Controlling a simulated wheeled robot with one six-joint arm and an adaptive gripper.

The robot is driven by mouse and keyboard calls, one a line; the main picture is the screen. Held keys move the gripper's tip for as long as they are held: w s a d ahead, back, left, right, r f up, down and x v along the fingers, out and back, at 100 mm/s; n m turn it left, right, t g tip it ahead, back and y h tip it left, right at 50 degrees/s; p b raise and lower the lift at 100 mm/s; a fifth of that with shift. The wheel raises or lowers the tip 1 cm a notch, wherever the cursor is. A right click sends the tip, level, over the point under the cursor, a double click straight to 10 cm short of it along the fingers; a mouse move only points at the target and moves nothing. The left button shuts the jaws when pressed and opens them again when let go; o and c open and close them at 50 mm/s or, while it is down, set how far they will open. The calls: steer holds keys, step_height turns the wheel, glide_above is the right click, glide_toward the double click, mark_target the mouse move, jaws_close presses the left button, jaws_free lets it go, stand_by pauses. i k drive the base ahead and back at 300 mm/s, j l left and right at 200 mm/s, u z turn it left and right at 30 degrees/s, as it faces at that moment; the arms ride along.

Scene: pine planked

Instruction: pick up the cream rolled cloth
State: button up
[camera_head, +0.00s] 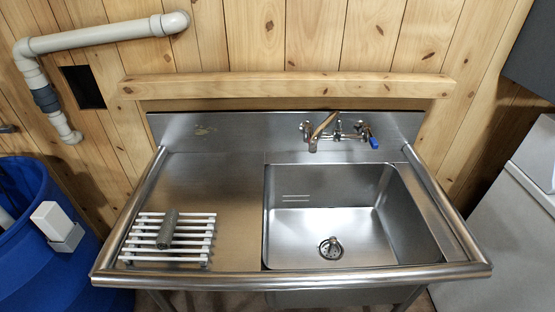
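No plainly cream rolled cloth shows in the head view. A small grey roll-shaped thing (168,228) lies on a white slatted rack (141,248) on the left drainboard of the steel sink. It lies lengthwise across the slats, pointing roughly front to back. Its colour looks grey rather than cream, and I cannot tell if it is cloth. My gripper is not in view.
The steel drainboard (220,200) is bare behind and right of the rack. An empty sink basin (310,235) is at the right, with a faucet (338,132) behind it. Raised rims edge the counter. A blue bin (40,255) stands left, a pale cabinet (500,230) right.

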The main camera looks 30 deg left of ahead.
mark_target(164, 238)
steer(key=u, duration=1.6)
